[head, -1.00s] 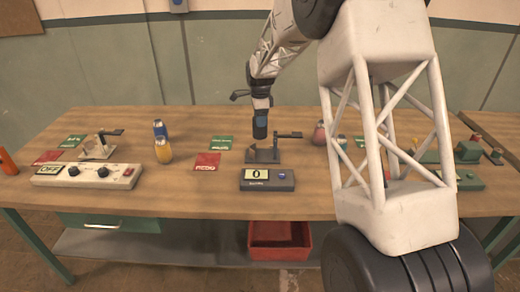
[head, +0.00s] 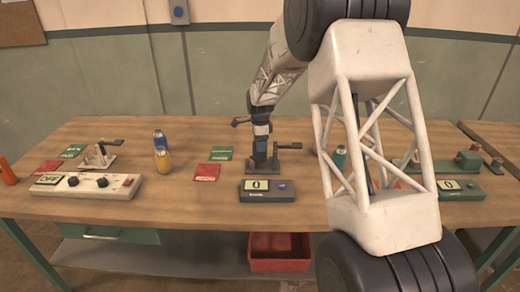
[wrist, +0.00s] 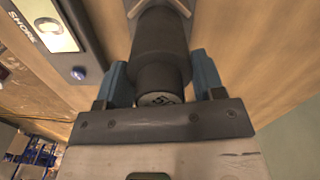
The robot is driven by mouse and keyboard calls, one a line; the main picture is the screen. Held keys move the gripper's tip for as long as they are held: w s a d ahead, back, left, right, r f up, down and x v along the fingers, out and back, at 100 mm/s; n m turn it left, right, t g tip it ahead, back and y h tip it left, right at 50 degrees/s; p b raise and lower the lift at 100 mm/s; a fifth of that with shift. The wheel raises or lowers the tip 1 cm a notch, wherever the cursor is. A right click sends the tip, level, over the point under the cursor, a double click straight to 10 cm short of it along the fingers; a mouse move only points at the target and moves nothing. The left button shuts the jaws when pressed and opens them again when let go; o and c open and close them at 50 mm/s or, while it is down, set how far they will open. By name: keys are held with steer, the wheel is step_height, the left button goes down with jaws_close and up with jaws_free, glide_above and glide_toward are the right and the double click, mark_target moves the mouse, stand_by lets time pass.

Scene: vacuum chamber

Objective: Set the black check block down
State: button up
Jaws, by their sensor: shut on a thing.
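The black check block (wrist: 160,50) is a dark, stepped cylinder held between the blue fingers of my gripper (wrist: 162,78) in the wrist view. In the head view my gripper (head: 261,141) points down over the middle of the bench. The block (head: 260,157) hangs upright below it, its lower end at the left part of a small grey fixture (head: 288,168) with a side lever. A pale V-shaped edge shows at the block's far end in the wrist view. I cannot tell whether the block touches the fixture.
A grey display box (head: 267,190) reading 0 stands just in front of the fixture. Red (head: 208,172) and green (head: 221,153) cards lie to the left. Yellow (head: 162,159) and blue (head: 159,138) cylinders stand further left, near a white control box (head: 87,186).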

steer(key=shift+f, duration=1.5)
steer(key=shift+f, duration=0.15)
steer(key=o, duration=1.2)
step_height(320, 180, up, 12)
steer(key=shift+r, duration=0.15)
